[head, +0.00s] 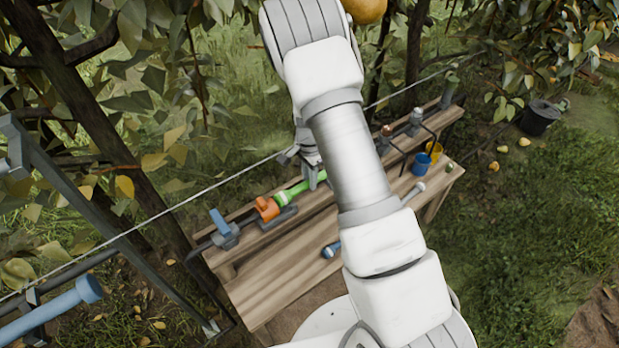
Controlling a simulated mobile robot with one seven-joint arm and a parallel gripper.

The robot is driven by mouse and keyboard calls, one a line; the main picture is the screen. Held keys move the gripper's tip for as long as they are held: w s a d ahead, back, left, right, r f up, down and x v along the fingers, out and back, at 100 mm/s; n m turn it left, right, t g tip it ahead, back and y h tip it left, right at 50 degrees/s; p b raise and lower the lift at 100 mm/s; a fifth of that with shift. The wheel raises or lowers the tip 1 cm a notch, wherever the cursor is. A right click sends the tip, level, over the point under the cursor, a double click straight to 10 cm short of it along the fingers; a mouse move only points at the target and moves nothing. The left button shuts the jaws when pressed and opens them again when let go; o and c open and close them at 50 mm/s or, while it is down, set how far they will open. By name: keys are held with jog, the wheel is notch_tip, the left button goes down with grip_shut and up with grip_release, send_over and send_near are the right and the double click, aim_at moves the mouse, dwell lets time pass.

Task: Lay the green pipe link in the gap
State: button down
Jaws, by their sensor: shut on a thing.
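The green pipe link (290,192) is near the back edge of the wooden bench, left of my arm. Its right end meets my gripper (314,178), which is shut on it and partly hidden by my own arm. The link's left end is close to an orange fitting (267,208); I cannot tell whether they touch. A dark grey cradle (280,217) lies just in front of the link. The gap itself cannot be made out, and the bench right of the gripper is partly covered by my arm.
A grey block with a blue top (224,230) stands on the bench's left end. A blue cup (421,163) and yellow cup (434,151) stand at the right. A wire runs behind the bench. A tree trunk (95,110) rises at the left.

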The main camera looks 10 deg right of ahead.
jog(key=shift+f+b, duration=0.4)
jog(key=shift+f, duration=0.2)
jog(key=c, duration=0.6)
grip_release()
notch_tip(320, 180, up, 18)
jog(key=p, duration=1.2)
jog(key=shift+f, duration=0.25)
